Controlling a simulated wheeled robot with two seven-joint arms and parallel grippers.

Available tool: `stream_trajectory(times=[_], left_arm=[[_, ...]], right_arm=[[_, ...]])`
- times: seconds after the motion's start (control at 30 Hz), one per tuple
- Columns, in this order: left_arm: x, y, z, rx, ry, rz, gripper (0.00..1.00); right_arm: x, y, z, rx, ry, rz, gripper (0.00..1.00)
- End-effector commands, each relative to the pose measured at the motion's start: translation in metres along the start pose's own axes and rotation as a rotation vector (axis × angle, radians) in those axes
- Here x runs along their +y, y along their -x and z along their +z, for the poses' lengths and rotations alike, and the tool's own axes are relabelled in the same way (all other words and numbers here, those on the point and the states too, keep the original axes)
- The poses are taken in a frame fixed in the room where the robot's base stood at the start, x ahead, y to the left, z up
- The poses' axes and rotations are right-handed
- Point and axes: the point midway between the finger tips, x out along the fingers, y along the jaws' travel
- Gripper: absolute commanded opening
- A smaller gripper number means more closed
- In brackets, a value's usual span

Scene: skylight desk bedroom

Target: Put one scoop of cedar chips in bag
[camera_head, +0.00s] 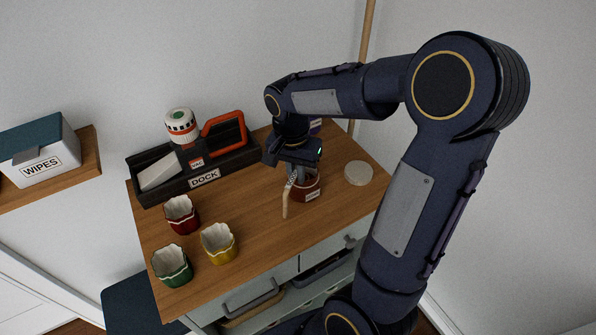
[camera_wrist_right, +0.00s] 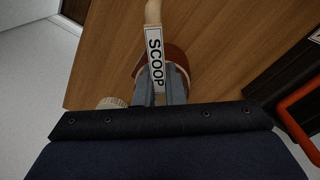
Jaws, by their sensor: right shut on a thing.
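My right gripper (camera_head: 292,174) is shut on the scoop (camera_head: 285,203), whose pale handle points toward the front of the wooden top. The scoop's SCOOP label (camera_wrist_right: 155,60) faces the right wrist camera. A reddish-brown tub (camera_head: 309,190) with a small label stands right at the gripper and also shows behind the scoop in the wrist view (camera_wrist_right: 179,56). The scoop's bowl and the tub's contents are hidden. Three open containers with pale linings, possibly bags, stand at the left: red (camera_head: 181,221), yellow (camera_head: 218,249) and green (camera_head: 172,273). My left gripper is not in view.
A black DOCK tray (camera_head: 147,196) at the back holds a white-and-green canister (camera_head: 181,124) and an orange-handled item (camera_head: 225,122). A pale round disc (camera_head: 358,173) lies at the right. The wood between yellow container and tub is clear. A WIPES box (camera_head: 41,162) sits on a shelf.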

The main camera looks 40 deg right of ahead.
Motion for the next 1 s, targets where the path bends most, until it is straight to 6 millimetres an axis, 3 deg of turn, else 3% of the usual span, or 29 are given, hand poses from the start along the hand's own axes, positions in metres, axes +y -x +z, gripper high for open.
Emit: stream_trajectory(times=[0.03, 0.27, 0.5, 0.7, 0.83, 1.0], left_arm=[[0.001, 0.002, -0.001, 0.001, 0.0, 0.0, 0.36], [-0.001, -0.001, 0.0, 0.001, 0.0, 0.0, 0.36], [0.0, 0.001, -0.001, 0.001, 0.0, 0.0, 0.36], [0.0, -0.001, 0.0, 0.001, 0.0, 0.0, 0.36], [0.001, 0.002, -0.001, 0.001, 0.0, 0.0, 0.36], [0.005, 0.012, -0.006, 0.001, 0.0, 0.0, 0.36]], right_arm=[[-0.004, 0.002, 0.0, 0.0, 0.002, -0.001, 0.0], [0.013, 0.001, 0.0, 0.001, 0.0, -0.001, 0.0], [-0.005, 0.002, 0.0, 0.0, 0.002, -0.001, 0.0], [0.012, 0.001, 0.0, 0.001, 0.0, -0.001, 0.0], [0.003, 0.002, 0.0, 0.0, 0.003, -0.001, 0.0], [0.005, 0.018, 0.0, 0.001, 0.001, -0.002, 0.0]])
